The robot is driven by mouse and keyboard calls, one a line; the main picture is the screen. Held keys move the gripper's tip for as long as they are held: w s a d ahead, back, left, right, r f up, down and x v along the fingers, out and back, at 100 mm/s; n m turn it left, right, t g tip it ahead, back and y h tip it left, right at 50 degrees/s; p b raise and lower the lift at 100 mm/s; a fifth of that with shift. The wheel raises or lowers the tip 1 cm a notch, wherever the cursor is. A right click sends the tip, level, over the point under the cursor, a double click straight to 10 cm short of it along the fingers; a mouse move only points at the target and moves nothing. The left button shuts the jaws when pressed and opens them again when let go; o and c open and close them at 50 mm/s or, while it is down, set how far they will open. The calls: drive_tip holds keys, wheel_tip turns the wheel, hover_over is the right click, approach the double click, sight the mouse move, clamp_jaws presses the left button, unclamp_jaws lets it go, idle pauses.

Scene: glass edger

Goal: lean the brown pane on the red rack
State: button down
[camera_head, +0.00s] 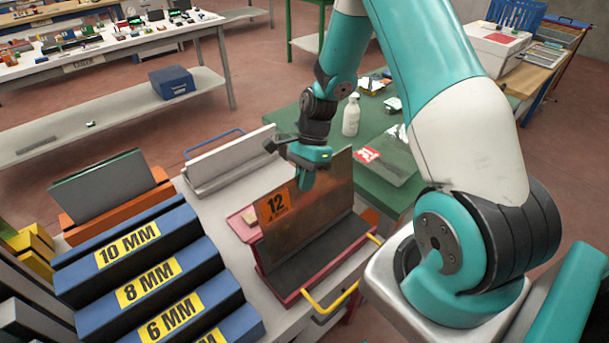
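The brown pane (325,205) stands on the red rack (343,262), tilted back, its lower edge near the dark bed of the rack. An orange label reading 12 (275,206) shows at its left; I cannot tell whether it is on the pane or on the rack's back. My gripper (304,182) is at the pane's upper edge, left of its middle. Its fingertips are small and partly hidden, so I cannot tell whether they grip the pane or only stand beside it.
Blue stepped blocks marked 10, 8 and 6 MM (150,280) fill the front left. A white bottle (351,116) stands on the green table (290,125) behind.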

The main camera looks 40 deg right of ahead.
sight(305, 197)
drive_tip(key=shift+f+b, duration=1.2)
drive_tip(key=shift+f, duration=1.45)
drive_tip(key=shift+f, duration=0.4)
drive_tip(key=c, duration=1.2)
unclamp_jaws()
drive_tip(key=shift+c, duration=0.2)
drive_tip(key=b+v, duration=0.1)
drive_tip(key=v, duration=1.6)
drive_tip(key=shift+r+b, duration=0.2)
drive_tip(key=shift+b, duration=0.15)
drive_tip(key=shift+w, duration=0.1)
